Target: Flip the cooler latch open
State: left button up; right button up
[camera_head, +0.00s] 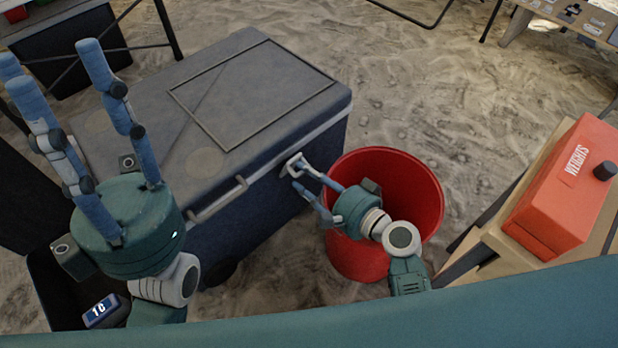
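The cooler (150,135) has a dark grey lid and a navy body, and its lid is down. A pale latch (293,164) sits on its front edge, right of a long light handle (218,200). My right gripper (298,178) is at the latch, its blue fingers spread apart. The upper fingertip overlaps the latch in the picture; I cannot tell whether it touches. The lower finger is below it, in front of the cooler's body. My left gripper (52,65) is open and empty, fingers up, in front of the cooler's left part, hiding some of it.
A red bucket (405,180) stands on the sand right of the cooler, under my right gripper. An orange box marked WEIGHTS (560,190) sits on a wooden stand (490,238) at the right. Open sand lies behind the bucket.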

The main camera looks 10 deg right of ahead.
grip_shut()
jog(key=shift+s+d+f, duration=0.25)
jog(key=shift+s+f, duration=0.15)
jog(key=shift+f, duration=0.25)
grip_release()
jog(key=v, duration=0.7)
jog(key=shift+s, duration=0.15)
jog(key=shift+d+r, duration=0.1)
